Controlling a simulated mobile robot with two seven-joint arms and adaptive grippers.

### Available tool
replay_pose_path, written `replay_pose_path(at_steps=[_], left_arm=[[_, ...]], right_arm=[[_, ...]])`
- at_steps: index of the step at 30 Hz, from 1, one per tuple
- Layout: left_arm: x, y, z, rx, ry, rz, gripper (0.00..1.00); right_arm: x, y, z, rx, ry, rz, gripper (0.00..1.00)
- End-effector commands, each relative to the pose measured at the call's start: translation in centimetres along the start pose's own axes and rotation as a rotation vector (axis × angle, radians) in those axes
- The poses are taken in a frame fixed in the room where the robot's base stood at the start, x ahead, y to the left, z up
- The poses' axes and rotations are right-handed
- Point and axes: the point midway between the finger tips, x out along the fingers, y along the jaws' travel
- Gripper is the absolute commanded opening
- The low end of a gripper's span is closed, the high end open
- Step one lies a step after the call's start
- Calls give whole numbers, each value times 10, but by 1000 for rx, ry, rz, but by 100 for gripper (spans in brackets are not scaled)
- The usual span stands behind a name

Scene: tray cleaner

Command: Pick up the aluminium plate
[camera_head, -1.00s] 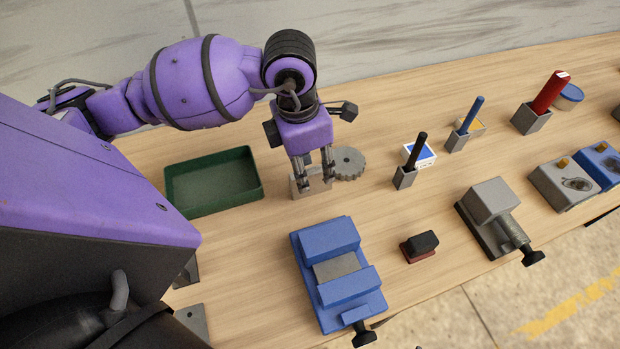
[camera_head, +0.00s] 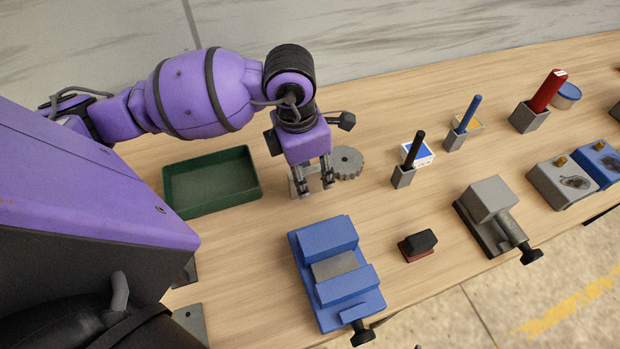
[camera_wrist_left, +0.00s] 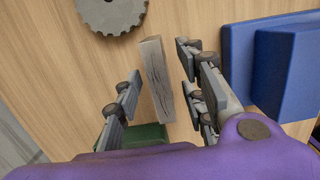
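The aluminium plate (camera_wrist_left: 157,80) is a flat grey bar between the two fingers of my left gripper (camera_wrist_left: 155,88) in the left wrist view. Gaps show on both sides, so neither finger appears to touch it. In the head view the left gripper (camera_head: 315,188) points down at the table, its fingers open around the plate (camera_head: 293,183), which they partly hide. My right gripper is not in view.
A grey gear (camera_head: 348,162) lies just right of the left gripper. A green tray (camera_head: 212,207) is to its left, and a blue vise (camera_head: 322,238) stands in front. Pens in holders, a grey vise (camera_head: 490,199) and a small black-and-red block (camera_head: 418,246) stand further right.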

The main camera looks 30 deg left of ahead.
Motion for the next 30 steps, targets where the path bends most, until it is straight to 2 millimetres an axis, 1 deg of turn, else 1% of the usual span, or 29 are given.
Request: replay_pose_path(at_steps=[5,12,14,21,24,26,28,30], left_arm=[[0,0,0,0,-1,1,38],[0,0,0,0,-1,1,6],[0,0,0,0,-1,1,0],[-1,0,0,0,-2,1,0],[-2,0,1,0,-2,1,0],[-6,0,2,0,-5,3,0],[-14,1,3,1,-6,4,0],[-26,2,5,3,-6,5,0]], right_arm=[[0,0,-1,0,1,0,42],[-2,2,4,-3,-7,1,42],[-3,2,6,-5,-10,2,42],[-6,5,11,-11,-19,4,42],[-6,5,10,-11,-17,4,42],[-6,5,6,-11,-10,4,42],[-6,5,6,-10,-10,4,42],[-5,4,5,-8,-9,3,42]])
